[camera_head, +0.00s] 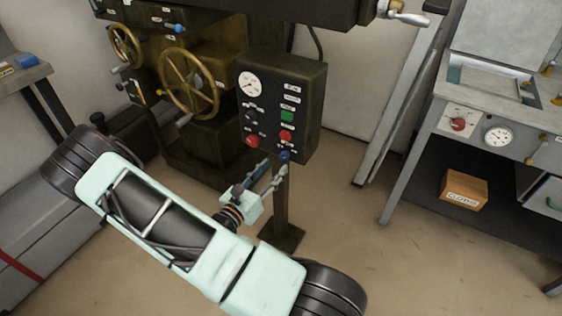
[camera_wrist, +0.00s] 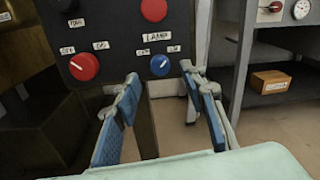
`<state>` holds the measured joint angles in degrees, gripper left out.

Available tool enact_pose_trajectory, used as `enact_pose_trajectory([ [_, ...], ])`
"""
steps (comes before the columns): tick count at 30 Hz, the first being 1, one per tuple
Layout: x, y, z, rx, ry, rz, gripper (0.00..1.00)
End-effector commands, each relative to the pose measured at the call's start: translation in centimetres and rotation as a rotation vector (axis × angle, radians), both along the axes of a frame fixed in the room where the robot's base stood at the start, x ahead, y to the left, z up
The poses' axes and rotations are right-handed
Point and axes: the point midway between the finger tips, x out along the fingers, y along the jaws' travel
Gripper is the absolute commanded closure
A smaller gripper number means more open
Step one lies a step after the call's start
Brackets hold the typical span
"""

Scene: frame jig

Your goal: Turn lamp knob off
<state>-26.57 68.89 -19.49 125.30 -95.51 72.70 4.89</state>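The lamp knob (camera_wrist: 160,65) is a round blue dial on the dark control panel (camera_head: 313,85), under a label reading LAMP. Its white mark is slanted, and small labels beside it are too blurred to read surely. It also shows low on the panel in the head view (camera_head: 285,155). My gripper (camera_wrist: 158,78) is open and empty, with one blue-padded finger on each side of the knob in the wrist view. In the head view my gripper (camera_head: 273,168) is close in front of the knob. I cannot tell whether a fingertip touches the panel.
A red knob (camera_wrist: 84,66) sits just left of the lamp knob. A red button (camera_wrist: 153,9) and a green button (camera_head: 288,116) are above. Brass handwheels (camera_head: 188,83) stand left of the panel. A grey bench (camera_head: 450,100) with a cardboard box (camera_head: 464,188) is at right.

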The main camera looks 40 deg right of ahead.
Motion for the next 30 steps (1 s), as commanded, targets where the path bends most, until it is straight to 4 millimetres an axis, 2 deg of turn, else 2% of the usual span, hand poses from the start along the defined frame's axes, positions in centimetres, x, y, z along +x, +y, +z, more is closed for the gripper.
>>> enact_pose_trajectory([
  [3, 0.7, -2.2, -0.1, 0.000, -0.003, -0.004, 0.61],
  [9, 1.6, -4.3, -0.1, 0.001, -0.003, -0.002, 0.61],
  [20, 1.9, -4.9, 0.0, 0.002, -0.002, 0.000, 0.61],
  [30, 1.9, -4.8, 0.0, 0.001, -0.003, 0.000, 0.97],
])
